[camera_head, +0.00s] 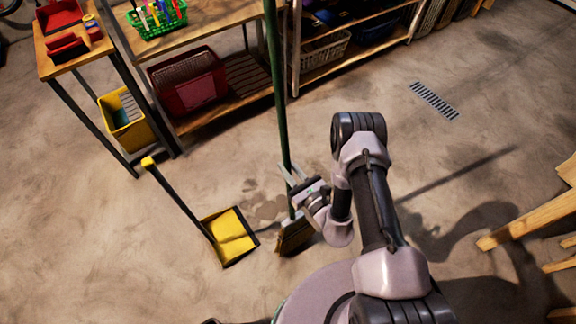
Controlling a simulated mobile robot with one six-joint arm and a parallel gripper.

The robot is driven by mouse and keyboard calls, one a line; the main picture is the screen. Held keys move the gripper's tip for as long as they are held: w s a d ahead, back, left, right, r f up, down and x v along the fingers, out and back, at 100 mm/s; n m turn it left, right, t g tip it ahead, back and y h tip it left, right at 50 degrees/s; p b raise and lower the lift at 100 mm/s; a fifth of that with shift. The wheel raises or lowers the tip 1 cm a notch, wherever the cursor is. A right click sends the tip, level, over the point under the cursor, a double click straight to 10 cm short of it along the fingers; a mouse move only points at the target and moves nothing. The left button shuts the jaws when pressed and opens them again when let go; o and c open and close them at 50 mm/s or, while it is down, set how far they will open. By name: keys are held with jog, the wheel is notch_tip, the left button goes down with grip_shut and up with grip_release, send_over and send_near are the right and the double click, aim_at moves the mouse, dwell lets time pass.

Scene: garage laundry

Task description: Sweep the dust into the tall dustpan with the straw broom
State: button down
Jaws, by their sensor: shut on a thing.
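The straw broom has a long green handle (276,90) standing nearly upright and a straw head (294,236) low at the floor. My gripper (293,184) is shut on the handle a little above the head, which my wrist partly hides. I cannot tell whether the straw touches the floor. The tall dustpan has a yellow pan (231,235) on the floor to the left of the broom head, with a dark upright handle ending in a yellow grip (149,162). A dark dust patch (268,207) lies on the floor between the pan and the broom, just behind them.
A shelf bench (225,117) with a red crate (188,82) stands behind. A yellow bin (126,121) is under the small table (52,68) at the left. Wooden furniture legs (528,218) stand at the right. A floor drain (434,100) lies at the back right. Open floor surrounds the dustpan.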

jog(key=shift+f+b, duration=0.55)
jog(key=shift+f, duration=0.35)
dwell(0.6)
jog(key=shift+w, duration=0.1)
jog(key=shift+w+a+b, duration=0.25)
jog(key=shift+w+b, duration=0.1)
jog(key=shift+b+x, duration=1.25)
jog(key=shift+x, duration=6.6)
jog(key=r+p, duration=0.1)
jog(key=s+r+p, duration=0.1)
jog(key=r+p, duration=0.1)
jog(key=d+r+p, duration=0.1)
jog(key=shift+s+r+p, duration=0.35)
jog(key=shift+s+r, duration=0.05)
